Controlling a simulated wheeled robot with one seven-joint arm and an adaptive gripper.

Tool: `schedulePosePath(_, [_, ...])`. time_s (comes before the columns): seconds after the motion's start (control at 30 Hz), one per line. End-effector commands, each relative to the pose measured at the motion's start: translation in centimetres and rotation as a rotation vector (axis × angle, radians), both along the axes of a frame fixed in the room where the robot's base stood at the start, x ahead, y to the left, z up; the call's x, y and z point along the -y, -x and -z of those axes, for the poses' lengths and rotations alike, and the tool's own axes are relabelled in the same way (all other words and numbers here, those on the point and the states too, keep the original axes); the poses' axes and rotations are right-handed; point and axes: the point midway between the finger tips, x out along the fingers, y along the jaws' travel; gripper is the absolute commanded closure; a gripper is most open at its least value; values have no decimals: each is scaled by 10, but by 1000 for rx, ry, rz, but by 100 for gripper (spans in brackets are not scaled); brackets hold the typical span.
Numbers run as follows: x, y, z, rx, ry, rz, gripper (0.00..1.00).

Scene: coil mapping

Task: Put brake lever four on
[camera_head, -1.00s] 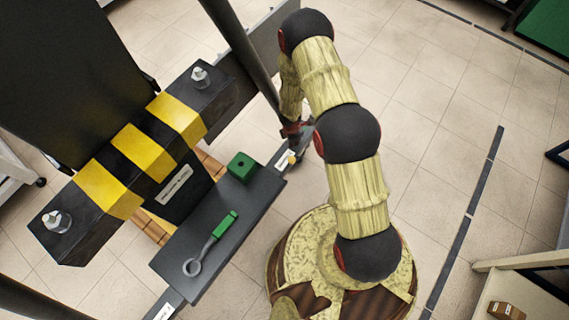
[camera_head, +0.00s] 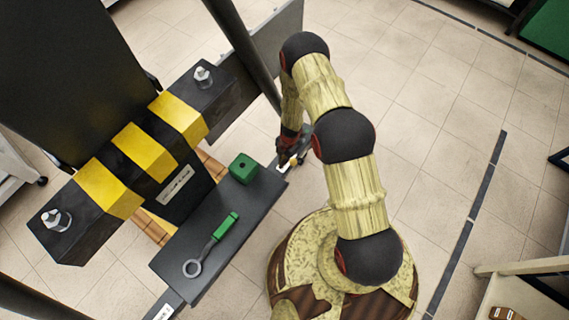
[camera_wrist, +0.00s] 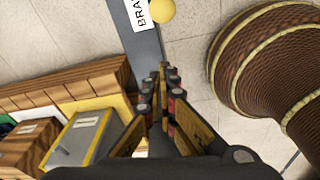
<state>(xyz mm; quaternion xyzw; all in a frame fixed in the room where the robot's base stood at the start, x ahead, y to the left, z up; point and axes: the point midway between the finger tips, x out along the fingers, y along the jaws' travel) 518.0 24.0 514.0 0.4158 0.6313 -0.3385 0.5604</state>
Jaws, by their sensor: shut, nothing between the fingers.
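A yellow ball knob (camera_wrist: 162,11) shows at the top of the wrist view, beside a white label (camera_wrist: 139,13) that reads "BRA" before it is cut off. Both are on or over a grey bar (camera_wrist: 150,48). Whether the knob belongs to brake lever four cannot be told. My gripper (camera_wrist: 163,70) is shut and empty, with its fingertips over the bar and a little short of the knob in the picture. In the head view my gripper (camera_head: 289,157) is at the right end of the dark shelf, largely covering the label and knob there.
The dark shelf (camera_head: 190,248) carries a green block (camera_head: 243,168) and a green-handled ring wrench (camera_head: 222,227). A black-and-yellow striped beam (camera_head: 145,152) stands left of it. A dark post (camera_head: 240,45) rises near my arm. Wooden boxes (camera_wrist: 28,145) lie at lower left in the wrist view.

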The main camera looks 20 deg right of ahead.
Motion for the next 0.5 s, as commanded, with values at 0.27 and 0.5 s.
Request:
schedulePosePath(0.27, [-8,3,54,-2,0,-1,100])
schedulePosePath(0.5, [-13,4,98,-2,1,0,100])
